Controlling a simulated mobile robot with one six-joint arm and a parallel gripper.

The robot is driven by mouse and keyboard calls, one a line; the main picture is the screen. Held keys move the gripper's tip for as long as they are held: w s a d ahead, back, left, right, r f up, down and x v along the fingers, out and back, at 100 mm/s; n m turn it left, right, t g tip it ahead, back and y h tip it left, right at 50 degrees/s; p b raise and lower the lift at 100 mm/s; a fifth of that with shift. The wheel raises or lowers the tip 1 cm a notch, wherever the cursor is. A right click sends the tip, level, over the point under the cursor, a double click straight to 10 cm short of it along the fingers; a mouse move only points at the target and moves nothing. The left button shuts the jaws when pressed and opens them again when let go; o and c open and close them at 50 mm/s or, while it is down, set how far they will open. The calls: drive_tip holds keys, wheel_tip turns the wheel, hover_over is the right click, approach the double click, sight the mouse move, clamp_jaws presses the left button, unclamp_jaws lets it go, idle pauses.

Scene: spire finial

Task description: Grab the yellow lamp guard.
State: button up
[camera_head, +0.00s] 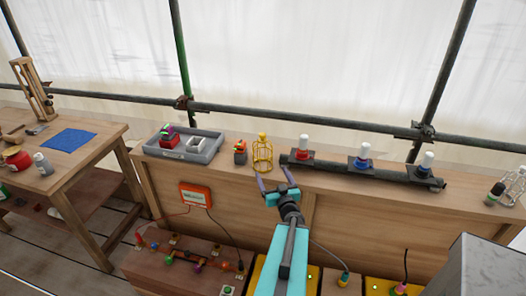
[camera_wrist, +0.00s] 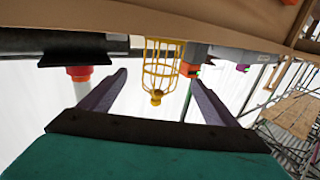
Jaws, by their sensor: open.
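The yellow lamp guard (camera_head: 262,154) is a wire cage with a small knob on top. It stands upright on the wooden bench near the middle of the head view. In the wrist view the lamp guard (camera_wrist: 161,70) appears upside down, ahead of and between my two fingers. My gripper (camera_head: 273,176) is open and empty, just in front of the lamp guard; in the wrist view its purple fingers (camera_wrist: 158,78) are spread on either side of the cage. I cannot tell whether either finger touches it.
Left of the guard is a small orange-and-dark block (camera_head: 240,152), then a grey tray (camera_head: 205,157) with parts. To the right, a dark rail (camera_head: 385,174) carries red and blue lamp holders with white bulbs. A wire cage (camera_head: 517,188) stands at the far right.

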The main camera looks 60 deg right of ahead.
sight(266, 163)
drive_tip(key=shift+w, duration=0.15)
drive_tip(key=b+x, duration=0.2)
drive_tip(key=b, duration=0.1)
drive_tip(key=shift+w+d+b, duration=0.2)
drive_tip(key=shift+b, duration=0.15)
drive_tip(key=shift+w+f, duration=0.1)
drive_tip(key=b+x, duration=0.1)
drive_tip(key=b, duration=0.5)
drive_tip(key=shift+w+d, duration=0.2)
drive_tip(key=shift+w, duration=0.05)
drive_tip(key=d+b, duration=0.1)
drive_tip(key=b, duration=0.3)
drive_tip(key=shift+w+b, duration=0.3)
drive_tip(key=shift+w, duration=0.1)
drive_tip(key=shift+w+d, duration=0.25)
drive_tip(key=shift+w, duration=0.05)
drive_tip(key=shift+r+x, duration=0.2)
drive_tip(key=shift+x, duration=0.65)
drive_tip(key=shift+w+d, duration=0.1)
drive_tip(key=shift+x, duration=2.45)
